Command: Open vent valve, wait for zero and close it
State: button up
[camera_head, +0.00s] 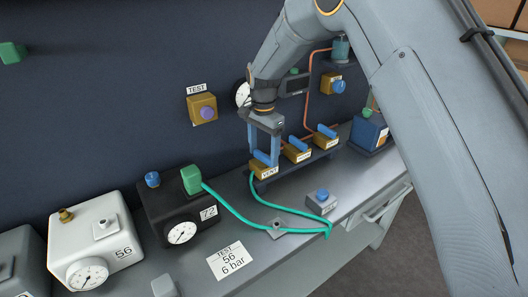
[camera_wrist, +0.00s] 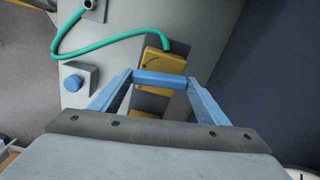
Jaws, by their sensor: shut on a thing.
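Three yellow valve blocks with blue handles stand in a row on a dark base (camera_head: 305,164). My gripper (camera_head: 263,153) points down over the leftmost valve block (camera_head: 264,170), whose small label I cannot read surely. In the wrist view, my gripper (camera_wrist: 160,80) has its blue fingers at both ends of the blue handle (camera_wrist: 160,78), shut on it. That yellow block (camera_wrist: 158,62) shows just beyond the handle. A white gauge (camera_head: 242,95) on the wall is partly hidden by my arm; its needle is not readable.
A green hose (camera_head: 240,215) runs from black box 72 (camera_head: 175,205) across the bench to the leftmost valve block. A grey box with a blue button (camera_head: 321,201) stands in front of the valves. White box 56 (camera_head: 95,240) and a TEST card (camera_head: 231,260) are at left.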

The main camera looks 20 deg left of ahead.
aim_at(263, 154)
jog(key=shift+m, duration=0.8)
jog(key=o, duration=1)
jog(key=shift+o, duration=0.2)
jog(key=shift+r, duration=0.1)
jog(key=shift+s+r+b, duration=0.1)
jog(key=shift+r+b, duration=1.05)
jog(key=shift+r, duration=2.7)
